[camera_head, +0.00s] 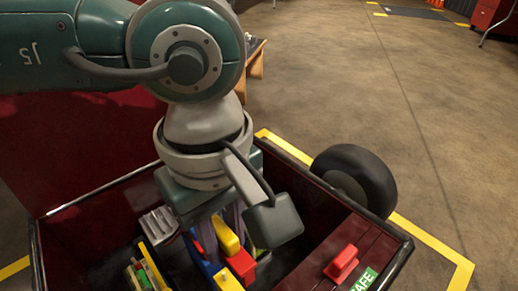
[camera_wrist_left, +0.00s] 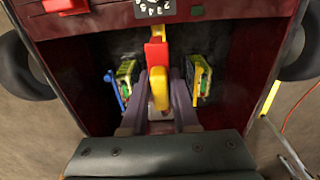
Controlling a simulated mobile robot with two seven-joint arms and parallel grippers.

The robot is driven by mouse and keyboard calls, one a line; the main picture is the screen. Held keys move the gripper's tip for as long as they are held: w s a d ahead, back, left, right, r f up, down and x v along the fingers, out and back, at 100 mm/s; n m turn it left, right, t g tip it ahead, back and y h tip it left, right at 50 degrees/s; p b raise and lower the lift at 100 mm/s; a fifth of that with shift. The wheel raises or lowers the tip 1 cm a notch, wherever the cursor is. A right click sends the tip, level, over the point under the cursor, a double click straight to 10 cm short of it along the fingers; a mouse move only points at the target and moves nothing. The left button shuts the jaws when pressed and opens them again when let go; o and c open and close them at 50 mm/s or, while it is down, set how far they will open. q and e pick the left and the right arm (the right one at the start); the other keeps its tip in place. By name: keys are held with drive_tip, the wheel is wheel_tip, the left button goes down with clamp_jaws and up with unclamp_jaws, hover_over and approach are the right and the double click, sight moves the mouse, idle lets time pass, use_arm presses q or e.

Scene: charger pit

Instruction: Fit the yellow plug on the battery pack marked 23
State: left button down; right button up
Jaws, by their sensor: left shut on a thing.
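My left gripper (camera_wrist_left: 160,88) reaches down into an open dark red bin and is shut on the yellow plug (camera_wrist_left: 160,93). In the head view the yellow plug (camera_head: 226,236) shows below my wrist, beside a red block (camera_head: 241,265). In the wrist view the red block (camera_wrist_left: 156,53) sits just beyond the plug, and I cannot tell whether they touch. Green and yellow units stand on both sides, one left (camera_wrist_left: 125,78) and one right (camera_wrist_left: 202,75). No mark 23 is readable, so I cannot tell which battery pack is meant. My right gripper is out of view.
The bin's walls (camera_head: 312,236) surround the gripper closely. A blue lever (camera_wrist_left: 114,90) stands beside the left unit. A red handle (camera_head: 342,264) and a green SAFE label (camera_head: 365,279) are on the right ledge. A numbered dial (camera_wrist_left: 154,8) is on the far panel. A black wheel (camera_head: 362,178) is outside.

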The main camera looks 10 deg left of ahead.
sight(229, 264)
use_arm(q)
drive_tip(key=shift+f+b, duration=2.55)
drive_tip(key=shift+f, duration=0.65)
drive_tip(key=shift+f+b, duration=2.6)
drive_tip(key=shift+f, duration=0.3)
drive_tip(key=c, duration=0.6)
unclamp_jaws()
drive_tip(key=shift+r, duration=0.1)
